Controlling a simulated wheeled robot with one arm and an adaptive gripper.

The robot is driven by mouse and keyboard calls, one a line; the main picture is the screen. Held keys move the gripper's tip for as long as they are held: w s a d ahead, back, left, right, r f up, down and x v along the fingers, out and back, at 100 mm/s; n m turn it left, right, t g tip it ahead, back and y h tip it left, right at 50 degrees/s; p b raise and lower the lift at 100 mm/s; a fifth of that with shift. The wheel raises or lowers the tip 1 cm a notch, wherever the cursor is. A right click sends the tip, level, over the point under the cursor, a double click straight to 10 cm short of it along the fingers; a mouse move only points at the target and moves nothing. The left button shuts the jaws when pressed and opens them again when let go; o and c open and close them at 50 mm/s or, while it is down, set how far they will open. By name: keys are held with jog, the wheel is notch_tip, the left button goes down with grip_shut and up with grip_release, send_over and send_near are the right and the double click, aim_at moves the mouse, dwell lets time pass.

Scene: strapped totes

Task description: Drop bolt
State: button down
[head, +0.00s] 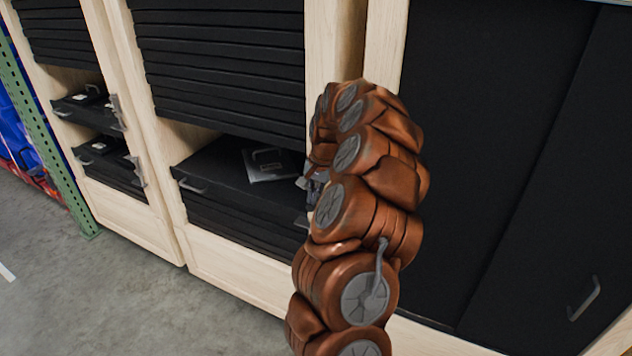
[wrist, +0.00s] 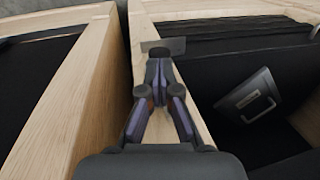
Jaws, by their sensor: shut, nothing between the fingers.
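My gripper (wrist: 158,68) is shut and empty in the wrist view, its dark fingers meeting at the tips. It is over the front edge of a pale wooden upright (wrist: 187,112). A flat grey metal piece (wrist: 163,46) shows just beyond the fingertips; I cannot tell whether they touch it or whether it is part of a bolt. In the head view my gripper (head: 314,184) is mostly hidden behind my copper-coloured arm, beside the black drawer's right end. No bolt can be made out clearly in either view.
A black drawer (head: 215,180) with a grey handle stands under black slats (head: 225,60). A grey plate with a handle (wrist: 249,97) lies to the right in the wrist view. Large black panels (head: 480,130) fill the right. Bare concrete floor (head: 110,290) is at lower left.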

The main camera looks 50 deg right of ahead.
aim_at(313, 207)
jog(key=shift+w+f, duration=0.1)
jog(key=shift+f, duration=0.35)
notch_tip(313, 207, down, 3)
jog(key=b, duration=0.3)
jog(key=shift+a+f, duration=0.1)
jog(key=shift+f, duration=0.1)
jog(key=shift+r, duration=0.1)
jog(key=s+r, duration=0.2)
jog(key=r, duration=1)
jog(key=s+d+r+b, duration=0.1)
jog(key=s+r, duration=0.1)
jog(key=r, duration=0.9)
jog(key=shift+s+d+r, duration=0.2)
jog(key=shift+s+r, duration=0.05)
jog(key=shift+r, duration=0.1)
